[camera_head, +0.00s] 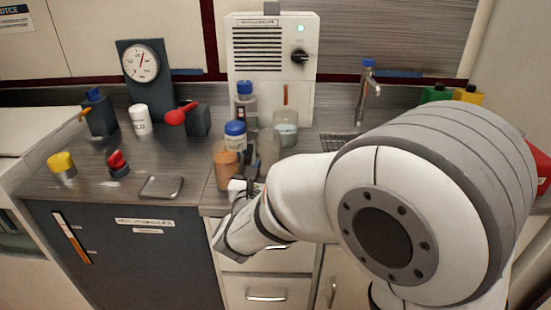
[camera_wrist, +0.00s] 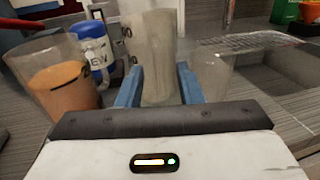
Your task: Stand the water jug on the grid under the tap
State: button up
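My gripper (camera_wrist: 160,82) points forward over the counter, with its two blue fingers apart. A tall, clear greyish jug (camera_wrist: 158,45) stands upright between the fingers in the wrist view and fills the gap; I cannot tell whether they press on it. A clear vessel (camera_wrist: 213,75) stands just right of the fingers. In the head view a clear vessel with water (camera_head: 286,130) stands behind my gripper (camera_head: 247,178); I cannot tell which of the two it is. The grid (camera_head: 340,143) lies under the tap (camera_head: 368,88); the grid also shows in the wrist view (camera_wrist: 255,42).
A container of orange liquid (camera_head: 226,166) and a blue-lidded bottle (camera_head: 235,136) stand close on the left. A blue-capped bottle (camera_head: 245,102) stands behind them. Green (camera_head: 436,93) and yellow (camera_head: 468,95) bottles stand at the back right. My arm hides much of the right counter.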

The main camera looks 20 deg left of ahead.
jog(key=shift+w, duration=0.2)
jog(key=shift+c, duration=0.5)
grip_shut()
